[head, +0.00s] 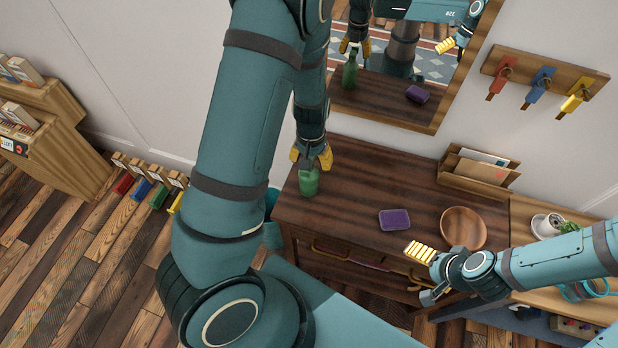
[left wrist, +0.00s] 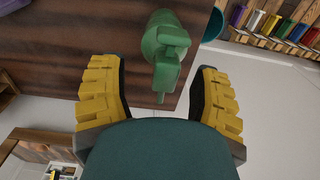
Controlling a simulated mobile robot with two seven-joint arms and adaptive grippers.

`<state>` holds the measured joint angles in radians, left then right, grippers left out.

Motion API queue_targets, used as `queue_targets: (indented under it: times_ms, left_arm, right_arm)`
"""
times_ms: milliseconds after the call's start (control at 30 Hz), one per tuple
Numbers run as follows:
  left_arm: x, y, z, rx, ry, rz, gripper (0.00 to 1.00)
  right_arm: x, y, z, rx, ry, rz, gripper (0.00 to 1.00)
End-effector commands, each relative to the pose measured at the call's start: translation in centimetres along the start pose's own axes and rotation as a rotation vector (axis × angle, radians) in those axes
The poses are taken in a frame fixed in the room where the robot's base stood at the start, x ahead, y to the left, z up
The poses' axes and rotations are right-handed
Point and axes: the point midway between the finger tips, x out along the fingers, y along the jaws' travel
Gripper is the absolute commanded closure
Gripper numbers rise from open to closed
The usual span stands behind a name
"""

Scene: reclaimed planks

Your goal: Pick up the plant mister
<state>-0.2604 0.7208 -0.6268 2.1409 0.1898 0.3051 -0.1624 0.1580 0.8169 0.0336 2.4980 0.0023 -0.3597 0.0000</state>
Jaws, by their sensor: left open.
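The green plant mister (head: 309,182) stands on the dark wooden table (head: 345,170), near its left edge. My left gripper (head: 312,160) is above the mister, with its yellow fingers pointing down. In the left wrist view the mister (left wrist: 165,45) shows between and beyond the two spread yellow fingers of my left gripper (left wrist: 160,92); its trigger head faces the camera. The left gripper is open, and I see no grip on the mister. My right gripper (head: 428,262) is over the table's front right edge with nothing seen in it; its finger gap is unclear.
A purple sponge-like block (head: 394,219), a wooden bowl (head: 464,228) and a letter holder (head: 478,172) are on the table to the right. A mirror (head: 437,125) stands behind it, reflecting the mister. Key hooks (head: 545,80) hang on the wall. The table between mister and purple block is clear.

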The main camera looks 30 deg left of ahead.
Motion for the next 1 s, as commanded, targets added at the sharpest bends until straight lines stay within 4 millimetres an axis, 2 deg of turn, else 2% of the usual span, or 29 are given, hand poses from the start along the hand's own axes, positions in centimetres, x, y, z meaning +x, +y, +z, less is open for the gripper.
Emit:
queue_targets:
  times_ms: [100,267,600,767,800,1000]
  left_arm:
    - [2.0,-0.6,0.1,-0.004,-0.005,-0.001,0.37]
    - [3.9,-0.6,0.0,-0.002,-0.003,-0.001,0.37]
    - [4.3,-0.5,0.0,-0.001,-0.001,0.000,0.39]
    - [4.3,-0.5,0.0,-0.001,-0.001,0.000,0.95]
    - [4.3,-0.5,0.0,-0.001,-0.001,0.000,1.00]
    - [4.3,-0.5,0.0,-0.001,-0.001,0.000,1.00]
  right_arm:
    - [0.2,0.1,0.0,0.000,0.000,0.000,0.06]
    - [0.3,0.1,0.1,0.000,0.001,0.000,0.06]
    - [0.3,0.1,0.1,0.001,0.001,0.000,0.06]
    - [0.3,0.1,0.1,0.001,0.001,0.000,0.06]
    - [0.3,0.1,0.1,0.001,0.001,0.000,0.06]
    - [0.3,0.1,0.1,0.001,0.001,0.000,0.06]
